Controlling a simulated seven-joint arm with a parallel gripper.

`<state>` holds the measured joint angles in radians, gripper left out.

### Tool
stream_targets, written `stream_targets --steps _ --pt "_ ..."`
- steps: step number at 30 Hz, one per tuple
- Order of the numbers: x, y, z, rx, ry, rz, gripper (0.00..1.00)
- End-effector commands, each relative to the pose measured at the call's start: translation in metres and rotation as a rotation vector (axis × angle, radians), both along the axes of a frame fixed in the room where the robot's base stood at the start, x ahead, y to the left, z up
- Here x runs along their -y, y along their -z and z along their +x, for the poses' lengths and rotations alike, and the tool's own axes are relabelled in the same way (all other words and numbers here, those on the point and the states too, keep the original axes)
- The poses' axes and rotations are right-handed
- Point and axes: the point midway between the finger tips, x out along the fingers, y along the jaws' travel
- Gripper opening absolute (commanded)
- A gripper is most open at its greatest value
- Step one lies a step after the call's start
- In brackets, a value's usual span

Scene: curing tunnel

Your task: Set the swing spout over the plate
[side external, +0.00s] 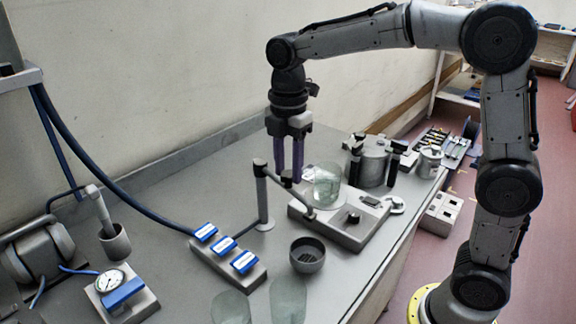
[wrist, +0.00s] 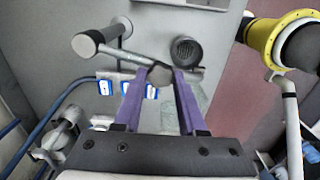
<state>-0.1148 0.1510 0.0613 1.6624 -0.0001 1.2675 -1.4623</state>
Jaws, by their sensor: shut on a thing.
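The swing spout (side external: 298,201) is a grey arm on an upright post (side external: 262,200); its tip, in the side external view, appears near the left edge of the plate unit. The spout also shows in the wrist view (wrist: 126,56), running right from its post. My gripper (side external: 291,178) has purple fingers, pointing down and shut on the spout's dark knob (wrist: 160,75). The flat grey plate unit (side external: 345,232) has a dial, and a clear glass beaker (side external: 327,187) stands on it. Whether the tip is above the unit I cannot tell. The wrist view does not clearly show the unit.
A dark round cup (side external: 307,256) stands in front of the plate unit. A block with blue switches (side external: 228,253) lies left of it. A metal pot (side external: 370,163) stands behind right. Clear glass pieces (side external: 288,300) are at the front. A gauge box (side external: 120,292) is front left.

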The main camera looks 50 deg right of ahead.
Motion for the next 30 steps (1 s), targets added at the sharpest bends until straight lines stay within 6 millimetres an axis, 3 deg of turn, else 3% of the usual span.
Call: stream_targets --steps 11,30 --pt "0.018 -0.001 -0.002 0.003 -0.160 0.000 0.00" --pt "0.078 -0.001 0.013 0.003 -0.753 -0.001 0.00"
